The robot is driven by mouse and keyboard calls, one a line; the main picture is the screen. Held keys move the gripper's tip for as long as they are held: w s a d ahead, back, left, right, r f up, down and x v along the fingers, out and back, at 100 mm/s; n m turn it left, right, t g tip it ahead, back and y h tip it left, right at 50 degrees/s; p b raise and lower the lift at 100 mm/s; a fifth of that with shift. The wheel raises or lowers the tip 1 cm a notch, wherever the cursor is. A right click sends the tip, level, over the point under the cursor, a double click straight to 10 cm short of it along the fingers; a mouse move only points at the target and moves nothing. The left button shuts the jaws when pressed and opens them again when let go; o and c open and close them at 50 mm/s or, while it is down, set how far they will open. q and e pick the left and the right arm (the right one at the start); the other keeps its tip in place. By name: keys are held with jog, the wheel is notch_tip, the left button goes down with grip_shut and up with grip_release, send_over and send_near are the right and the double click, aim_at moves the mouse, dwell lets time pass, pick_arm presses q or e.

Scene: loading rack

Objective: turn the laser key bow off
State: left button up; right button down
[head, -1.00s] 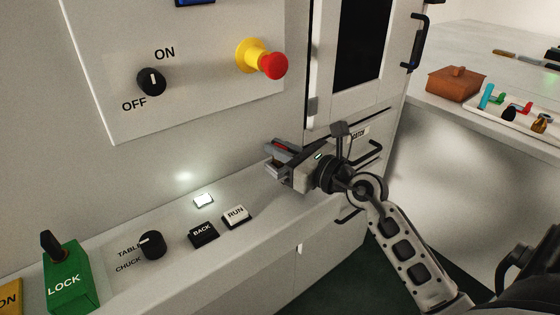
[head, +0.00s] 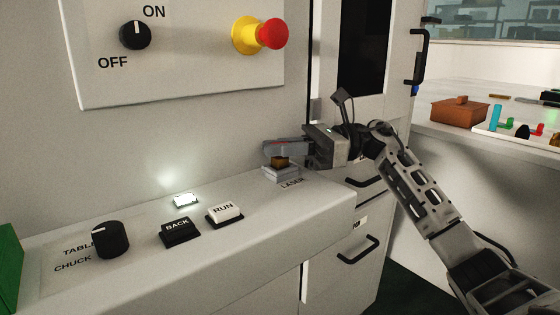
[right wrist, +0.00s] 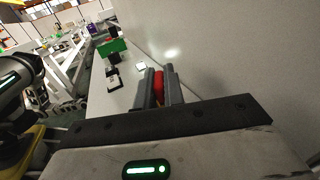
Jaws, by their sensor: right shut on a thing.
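The laser key's red bow shows between the fingers of my right gripper (head: 284,147), with a sliver visible in the head view. In the right wrist view the red bow (right wrist: 159,86) stands between the two grey fingers. My right gripper is shut on it. Below the fingers is a brass-brown lock barrel (head: 281,162) on a grey block (head: 281,175), beside the printed LASER label (head: 293,183). The fingers hide most of the bow, so its exact angle cannot be told. My left gripper is out of view.
The RUN button (head: 224,212), BACK button (head: 179,231) and TABLE/CHUCK knob (head: 110,240) are along the ledge to the left. An ON/OFF knob (head: 135,35) and red emergency button (head: 271,33) are on the panel above. A door handle (head: 420,55) is at right.

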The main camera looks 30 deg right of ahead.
jog(key=shift+n+g+y, duration=0.5)
jog(key=shift+n+g, duration=1.1)
jog(key=shift+g, duration=1.2)
jog(key=c, duration=1.5)
grip_release()
jog(key=shift+r, duration=0.45)
jog(key=r, duration=0.2)
jog(key=shift+s+a+r, duration=0.15)
jog(key=shift+s+r, duration=0.05)
jog(key=shift+r, duration=0.2)
jog(key=s+a+r, duration=0.2)
jog(key=s+r, duration=0.1)
jog(key=s, duration=0.1)
jog(key=s+a+r, duration=0.2)
jog(key=s+r, duration=0.1)
jog(key=s+a+r, duration=0.3)
jog(key=s, duration=0.1)
jog(key=shift+s+r, duration=0.1)
jog(key=shift+s, duration=0.2)
